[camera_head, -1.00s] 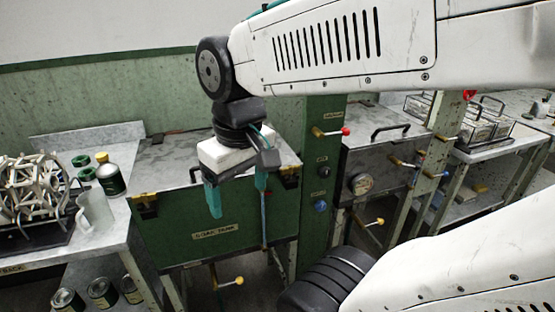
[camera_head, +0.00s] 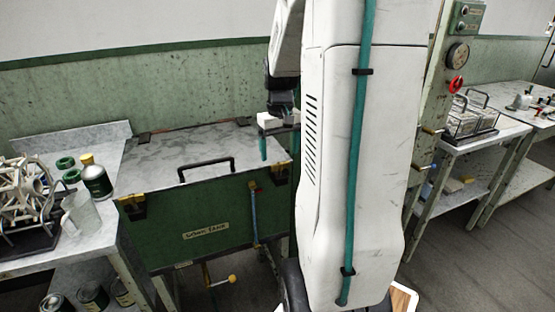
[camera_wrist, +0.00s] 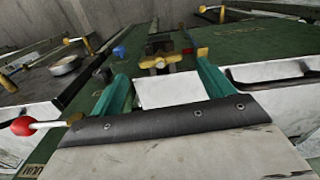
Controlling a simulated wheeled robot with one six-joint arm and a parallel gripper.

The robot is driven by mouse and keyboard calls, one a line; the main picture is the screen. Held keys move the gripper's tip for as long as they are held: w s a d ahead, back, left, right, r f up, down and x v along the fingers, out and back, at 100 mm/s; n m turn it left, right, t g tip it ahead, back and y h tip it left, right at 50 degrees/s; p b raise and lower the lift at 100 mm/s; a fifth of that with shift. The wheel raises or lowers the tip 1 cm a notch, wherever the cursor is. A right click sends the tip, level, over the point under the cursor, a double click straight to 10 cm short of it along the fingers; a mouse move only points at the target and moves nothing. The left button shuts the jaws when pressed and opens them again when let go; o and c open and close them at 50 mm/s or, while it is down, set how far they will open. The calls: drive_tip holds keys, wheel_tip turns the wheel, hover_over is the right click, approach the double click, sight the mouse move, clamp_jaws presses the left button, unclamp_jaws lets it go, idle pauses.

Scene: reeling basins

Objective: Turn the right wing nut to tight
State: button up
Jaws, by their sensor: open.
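The right wing nut (camera_wrist: 165,60), a brass-yellow piece with spread wings, shows in the wrist view in front of a dark bracket on a green surface. In the wrist view my gripper (camera_wrist: 160,82) is open, its two teal fingers on either side below the wing nut in the picture. The wing nut appears beyond the fingertips, not clasped; contact cannot be told. In the head view my gripper (camera_head: 265,140) is over the right end of the green lidded tank (camera_head: 190,235), partly hidden by my arm. The left wing nut (camera_head: 132,202) sits at the tank's left front corner.
The tank lid carries a black handle (camera_head: 206,168). A marble-topped table (camera_head: 95,215) at left holds a clear jug (camera_head: 77,212) and a bottle (camera_head: 96,181). In the wrist view a red-knobbed lever (camera_wrist: 24,126) is close by on the left.

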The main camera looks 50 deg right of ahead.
sight(280, 162)
drive_tip(key=shift+f, duration=1.9)
drive_tip(key=c, duration=1)
drive_tip(key=shift+m, duration=0.4)
drive_tip(key=o, duration=1)
